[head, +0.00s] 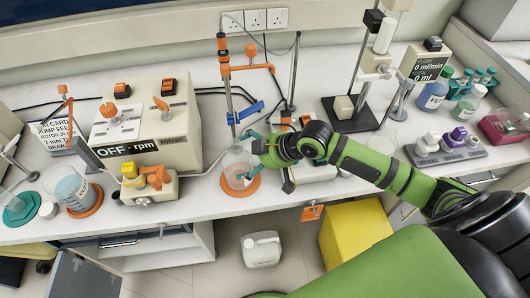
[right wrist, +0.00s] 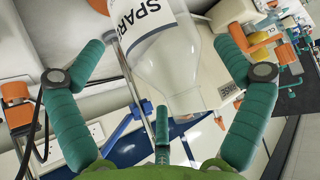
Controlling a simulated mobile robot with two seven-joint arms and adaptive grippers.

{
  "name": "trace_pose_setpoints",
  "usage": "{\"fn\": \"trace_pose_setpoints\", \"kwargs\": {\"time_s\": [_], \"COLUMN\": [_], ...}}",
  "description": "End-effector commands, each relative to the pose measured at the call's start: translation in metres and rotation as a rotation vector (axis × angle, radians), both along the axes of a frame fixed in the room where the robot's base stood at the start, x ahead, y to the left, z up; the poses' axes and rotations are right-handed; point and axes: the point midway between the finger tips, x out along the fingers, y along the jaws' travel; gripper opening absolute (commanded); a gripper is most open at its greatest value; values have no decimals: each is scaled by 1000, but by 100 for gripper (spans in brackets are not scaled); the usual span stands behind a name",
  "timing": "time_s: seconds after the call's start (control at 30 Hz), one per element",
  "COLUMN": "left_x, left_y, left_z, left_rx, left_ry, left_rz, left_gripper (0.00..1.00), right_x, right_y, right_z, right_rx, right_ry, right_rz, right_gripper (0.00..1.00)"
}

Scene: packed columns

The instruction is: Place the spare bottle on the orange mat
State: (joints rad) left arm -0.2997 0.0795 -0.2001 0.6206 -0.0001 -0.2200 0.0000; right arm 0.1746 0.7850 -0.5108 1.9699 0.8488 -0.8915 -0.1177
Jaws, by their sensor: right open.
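The spare bottle (head: 236,160) is clear and stands at the front of the bench, on the round orange mat (head: 240,193). Its label with the letters "SPAR" shows in the right wrist view, where the clear shoulder of the bottle (right wrist: 165,68) lies between the spread fingers. My right gripper (head: 248,154) is open, reaching in from the right close beside the bottle. In the right wrist view its green fingers (right wrist: 163,85) stand apart on both sides of the bottle, with gaps. My left gripper is not in view.
A pump box marked OFF rpm (head: 145,125) stands left of the bottle, with a small valve block (head: 148,187) before it. A stand with a metal rod (head: 228,85) and blue clamp rises behind. Another bottle (head: 68,187) is at far left. Stands and bottles crowd the right.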

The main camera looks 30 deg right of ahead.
Motion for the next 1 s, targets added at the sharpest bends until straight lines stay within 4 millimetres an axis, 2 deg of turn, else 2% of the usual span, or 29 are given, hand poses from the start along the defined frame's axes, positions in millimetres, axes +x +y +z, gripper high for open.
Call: {"fn": "trace_pose_setpoints", "kwargs": {"time_s": [0.1, 0.3, 0.5, 0.87, 1.0], "left_x": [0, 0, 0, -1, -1], "left_y": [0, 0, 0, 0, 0], "left_z": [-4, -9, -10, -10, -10], "left_rx": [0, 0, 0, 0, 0], "left_ry": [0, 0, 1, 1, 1], "left_rz": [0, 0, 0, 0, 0], "left_gripper": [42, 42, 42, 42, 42], "right_x": [-15, -37, -47, -49, -50], "right_y": [-15, -32, -42, -43, -41], "right_z": [18, 47, 62, 67, 61], "right_rx": [-6, -5, -1, 2, 2], "right_ry": [-2, 1, 0, 0, 3], "right_rz": [1, 3, 1, 1, -4], "right_gripper": [100, 100, 100, 100, 100]}}
